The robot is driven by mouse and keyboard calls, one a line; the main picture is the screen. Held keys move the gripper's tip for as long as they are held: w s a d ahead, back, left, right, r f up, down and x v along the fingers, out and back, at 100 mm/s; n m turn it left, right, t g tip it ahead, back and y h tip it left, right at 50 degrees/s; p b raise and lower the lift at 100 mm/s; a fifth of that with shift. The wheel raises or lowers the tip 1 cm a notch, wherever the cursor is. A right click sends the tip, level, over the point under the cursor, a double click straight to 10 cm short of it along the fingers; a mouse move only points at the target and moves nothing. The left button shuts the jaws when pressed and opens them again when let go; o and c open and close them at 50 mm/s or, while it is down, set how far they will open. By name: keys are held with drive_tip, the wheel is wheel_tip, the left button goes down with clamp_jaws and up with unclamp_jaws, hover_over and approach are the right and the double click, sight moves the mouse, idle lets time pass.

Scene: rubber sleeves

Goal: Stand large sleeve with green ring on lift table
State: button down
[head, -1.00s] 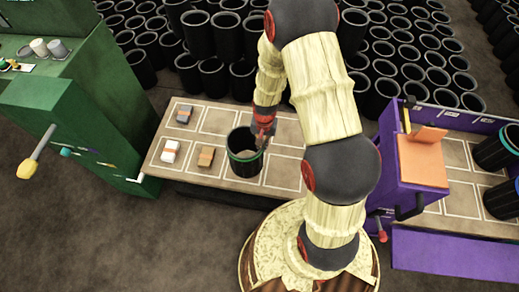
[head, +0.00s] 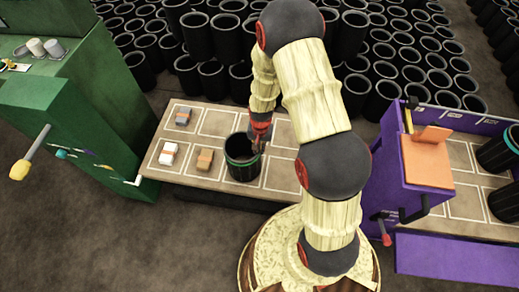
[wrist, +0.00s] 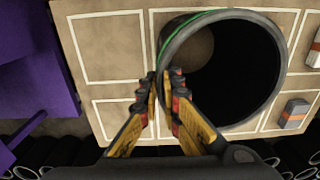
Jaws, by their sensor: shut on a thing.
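The large black sleeve with a green ring (head: 241,172) is upright over a front cell of the pale table with outlined cells (head: 222,122), which looks like the lift table. I cannot tell whether its base touches the top. My gripper (head: 259,138) comes down at the sleeve's right side in the head view. In the wrist view my gripper (wrist: 163,82) is shut on the near wall at the rim of the sleeve (wrist: 270,38). The sleeve's inside is mostly dark.
Several small blocks, such as the brown one (head: 205,159), lie in cells left of the sleeve. A green machine (head: 85,130) stands at the left. A purple unit (head: 415,190) stands at the right. Many black sleeves crowd the floor behind.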

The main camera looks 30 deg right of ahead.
drive_tip(key=c, duration=2)
unclamp_jaws()
wheel_tip(320, 180, up, 25)
drive_tip(key=a+n+t+p, duration=0.1)
drive_tip(key=n+p, duration=0.1)
drive_tip(key=p, duration=0.3)
drive_tip(key=s+a+r+n+t, duration=0.2)
drive_tip(key=s+r, duration=0.7)
drive_tip(key=r, duration=0.3)
drive_tip(key=s+a+r+n+t, duration=0.2)
drive_tip(key=s+r+n, duration=0.1)
drive_tip(key=s+r, duration=0.6)
wheel_tip(320, 180, up, 4)
drive_tip(key=shift+s+a+f, duration=0.2)
drive_tip(key=shift+s+a, duration=0.15)
drive_tip(key=shift+a, duration=0.05)
